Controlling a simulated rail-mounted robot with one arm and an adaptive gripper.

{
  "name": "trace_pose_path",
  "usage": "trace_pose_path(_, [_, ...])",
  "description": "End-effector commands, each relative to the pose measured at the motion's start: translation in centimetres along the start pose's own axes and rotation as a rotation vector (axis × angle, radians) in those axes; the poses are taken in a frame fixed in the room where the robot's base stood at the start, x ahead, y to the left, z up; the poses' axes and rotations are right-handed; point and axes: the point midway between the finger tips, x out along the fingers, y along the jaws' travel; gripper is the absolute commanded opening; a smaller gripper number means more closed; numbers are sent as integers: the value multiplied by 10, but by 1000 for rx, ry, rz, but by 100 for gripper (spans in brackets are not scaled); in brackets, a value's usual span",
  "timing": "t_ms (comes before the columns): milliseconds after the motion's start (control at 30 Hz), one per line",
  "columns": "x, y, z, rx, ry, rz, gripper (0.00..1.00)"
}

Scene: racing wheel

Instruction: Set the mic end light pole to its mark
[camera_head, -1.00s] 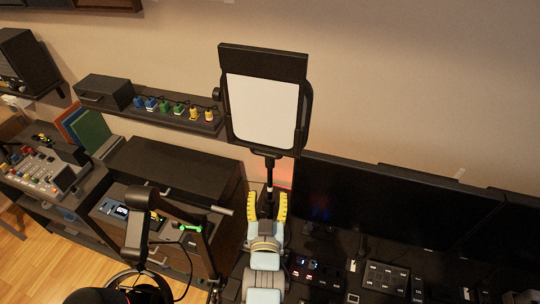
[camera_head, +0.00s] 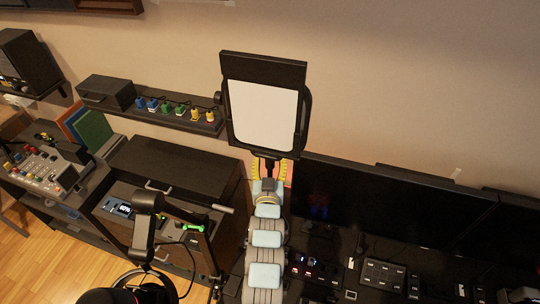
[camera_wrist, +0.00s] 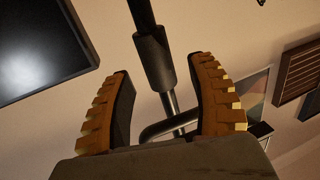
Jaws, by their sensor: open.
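The light panel (camera_head: 263,114), white in a dark frame, stands upright in the middle of the head view. Its dark pole runs down from the panel's lower edge, and my arm hides most of it there. In the wrist view the pole (camera_wrist: 155,58), with a thicker dark collar and a shinier thin part below, passes between the two fingers. My gripper (camera_head: 270,167) is open, just under the panel. Its yellow ribbed fingers stand on either side of the pole with gaps in the wrist view. The pole's foot and its mark are hidden or cannot be made out.
Dark monitors (camera_head: 375,205) stand close on the right of my arm. A dark cabinet (camera_head: 170,168) stands on the left. A shelf (camera_head: 150,115) with colored plugs is behind. A microphone arm (camera_head: 142,225) is at the front left. Button boxes (camera_head: 384,274) lie at the front right.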

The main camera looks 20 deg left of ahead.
Motion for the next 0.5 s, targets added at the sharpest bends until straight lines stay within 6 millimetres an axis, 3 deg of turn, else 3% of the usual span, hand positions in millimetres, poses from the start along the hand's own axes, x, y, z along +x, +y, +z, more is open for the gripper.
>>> trace_pose_path(200, [18, 0, 0, 0, 0, 0, 58])
trace_pose_path(500, [24, 0, -1, 0, 2, 0, 58])
